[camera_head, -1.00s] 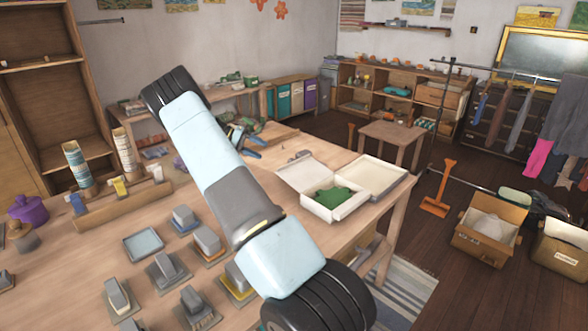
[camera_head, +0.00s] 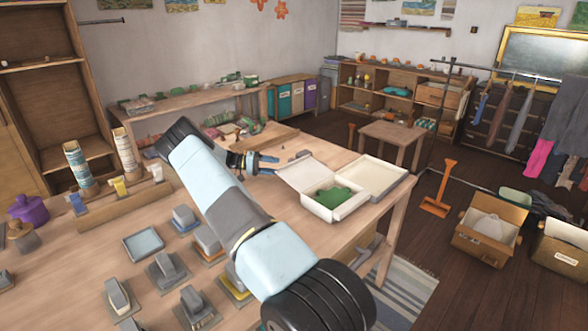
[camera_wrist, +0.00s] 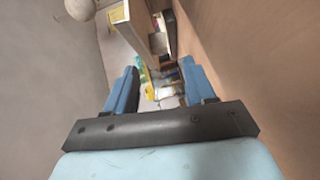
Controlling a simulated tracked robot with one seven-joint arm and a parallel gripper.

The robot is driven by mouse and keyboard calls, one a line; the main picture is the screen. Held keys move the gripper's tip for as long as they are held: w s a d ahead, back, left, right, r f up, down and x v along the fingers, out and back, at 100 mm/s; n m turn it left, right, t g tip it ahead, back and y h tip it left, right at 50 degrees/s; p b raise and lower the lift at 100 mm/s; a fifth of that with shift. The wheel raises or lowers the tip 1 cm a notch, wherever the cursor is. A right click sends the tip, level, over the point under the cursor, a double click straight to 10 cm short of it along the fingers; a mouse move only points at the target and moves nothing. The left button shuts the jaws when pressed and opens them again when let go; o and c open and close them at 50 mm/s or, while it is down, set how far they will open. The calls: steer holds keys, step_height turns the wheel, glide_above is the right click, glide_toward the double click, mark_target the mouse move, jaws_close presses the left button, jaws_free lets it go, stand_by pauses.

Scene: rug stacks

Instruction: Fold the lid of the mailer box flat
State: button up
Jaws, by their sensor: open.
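The white mailer box (camera_head: 345,211) lies open near the right edge of the wooden table. A green item (camera_head: 334,197) lies inside it. Its lid (camera_head: 372,176) is spread out to the back right, and a pale flap (camera_head: 297,172) slants at its left. My gripper (camera_head: 268,164) is just left of the box, apart from it, with its blue fingers pointing towards it. In the wrist view my gripper (camera_wrist: 162,82) has its two blue fingers spread, with nothing held between them. I cannot make out the box in that view.
The wooden table (camera_head: 115,240) carries several grey blocks on bases, a shallow tray (camera_head: 144,244) and a wooden rack (camera_head: 125,205) at the left. A wooden strip (camera_head: 268,143) lies behind my gripper. A small wooden table (camera_head: 397,135) stands beyond the box.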

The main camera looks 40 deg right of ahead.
mark_target(292, 168)
steer(key=x, duration=0.8)
steer(key=shift+s+d, duration=0.2)
jaws_close()
